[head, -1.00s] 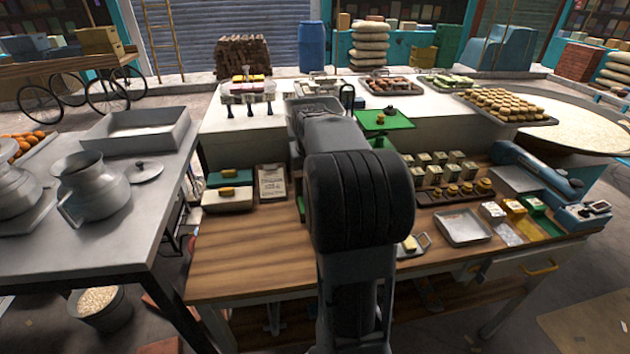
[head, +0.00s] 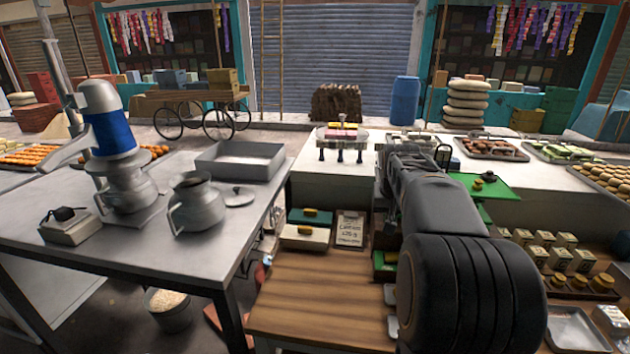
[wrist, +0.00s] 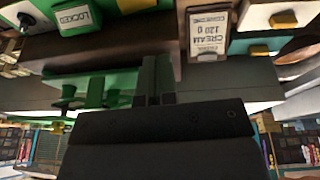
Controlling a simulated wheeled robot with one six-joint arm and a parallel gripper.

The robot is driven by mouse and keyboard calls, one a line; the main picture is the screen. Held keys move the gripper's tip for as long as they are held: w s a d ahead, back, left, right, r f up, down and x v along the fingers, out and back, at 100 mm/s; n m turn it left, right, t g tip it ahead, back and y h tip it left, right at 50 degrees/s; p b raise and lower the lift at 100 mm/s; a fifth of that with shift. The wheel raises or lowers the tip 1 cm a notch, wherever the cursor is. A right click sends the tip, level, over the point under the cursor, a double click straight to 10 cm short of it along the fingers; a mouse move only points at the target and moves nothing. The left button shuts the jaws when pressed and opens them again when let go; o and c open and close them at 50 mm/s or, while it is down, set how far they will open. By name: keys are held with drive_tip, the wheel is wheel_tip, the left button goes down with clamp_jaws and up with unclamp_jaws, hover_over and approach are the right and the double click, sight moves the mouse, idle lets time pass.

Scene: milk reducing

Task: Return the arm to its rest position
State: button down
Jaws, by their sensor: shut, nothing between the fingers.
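My gripper (wrist: 157,82) shows in the wrist view, with its two dark fingers together and nothing between them. In the head view my own arm stretches from the lower right toward the back of the wooden counter (head: 300,295). The arm hides the fingers there. In the wrist view the picture is upside down, and a cream label card (wrist: 208,38) and a green block marked "LOCKED" (wrist: 77,18) lie beyond the fingers. The same card stands left of my arm in the head view (head: 350,229).
A green scale tray (head: 490,188) is right of my arm. Small packets (head: 565,258) and a metal tray (head: 572,330) lie farther right.

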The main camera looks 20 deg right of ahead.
drive_tip(key=s+a+f+n+y, duration=0.1)
drive_tip(key=s+a+f+n, duration=0.2)
drive_tip(key=s+a, duration=0.4)
drive_tip(key=s+a+f+n+t+y, duration=0.1)
drive_tip(key=s+a+f, duration=0.3)
drive_tip(key=s+a, duration=0.4)
drive_tip(key=a+n, duration=0.1)
drive_tip(key=a, duration=0.6)
drive_tip(key=shift+a+f+n, duration=0.2)
drive_tip(key=shift+f+n, duration=0.15)
drive_tip(key=shift+n, duration=0.05)
